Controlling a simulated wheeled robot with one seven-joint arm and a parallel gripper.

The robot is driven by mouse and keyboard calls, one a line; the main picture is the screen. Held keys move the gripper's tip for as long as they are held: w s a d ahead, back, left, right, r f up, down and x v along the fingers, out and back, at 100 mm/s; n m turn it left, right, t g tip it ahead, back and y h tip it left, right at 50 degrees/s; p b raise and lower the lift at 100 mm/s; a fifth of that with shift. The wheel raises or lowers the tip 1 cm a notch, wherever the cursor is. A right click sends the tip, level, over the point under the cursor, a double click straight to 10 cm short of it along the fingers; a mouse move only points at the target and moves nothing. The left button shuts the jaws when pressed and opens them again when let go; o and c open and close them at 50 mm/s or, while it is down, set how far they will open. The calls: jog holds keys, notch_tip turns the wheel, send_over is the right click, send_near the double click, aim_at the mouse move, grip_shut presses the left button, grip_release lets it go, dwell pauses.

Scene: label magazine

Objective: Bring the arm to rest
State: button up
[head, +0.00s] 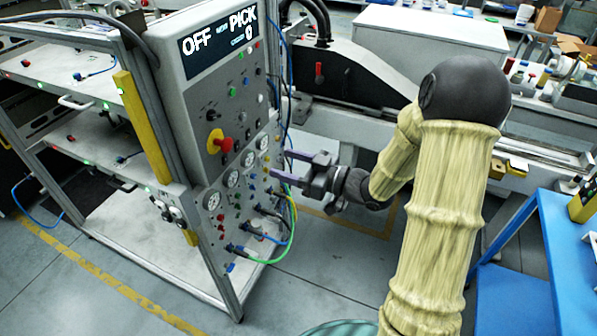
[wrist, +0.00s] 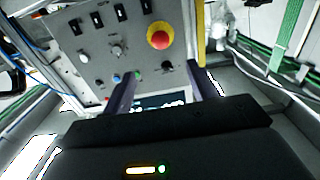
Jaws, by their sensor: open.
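My gripper (head: 290,167) is in front of the grey control panel (head: 184,92), at the height of its lower gauges and knobs. Its two purple fingers are spread apart with nothing between them. In the wrist view my gripper (wrist: 160,92) also shows open, with the panel face (wrist: 97,62) beyond the fingertips. The panel carries a red mushroom button (head: 226,144) on a yellow base; in the wrist view this button (wrist: 159,38) is beyond the fingers. Whether a fingertip touches the panel I cannot tell. My arm is bent at the elbow on the right.
The panel's display (head: 220,41) reads OFF and PICK. Blue and green cables (head: 285,225) loop from the panel's lower part. A shelf rack (head: 75,85) stands left, a white-topped machine (head: 432,35) behind, a blue table (head: 575,245) at right. Grey floor between is open.

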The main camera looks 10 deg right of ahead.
jog(key=v, duration=0.2)
jog(key=shift+s+d, duration=0.15)
jog(key=shift+d, duration=0.05)
dwell(0.4)
jog(key=d+f+m+h, duration=0.6)
jog(key=d+h, duration=0.1)
jog(key=h, duration=0.5)
jog(key=s+f+m+g+h, duration=0.1)
jog(key=s+m+g+h, duration=0.2)
jog(key=s, duration=1.2)
jog(key=m+g, duration=0.2)
jog(key=g, duration=0.2)
jog(key=shift+a+f, duration=0.15)
jog(key=shift+a, duration=0.15)
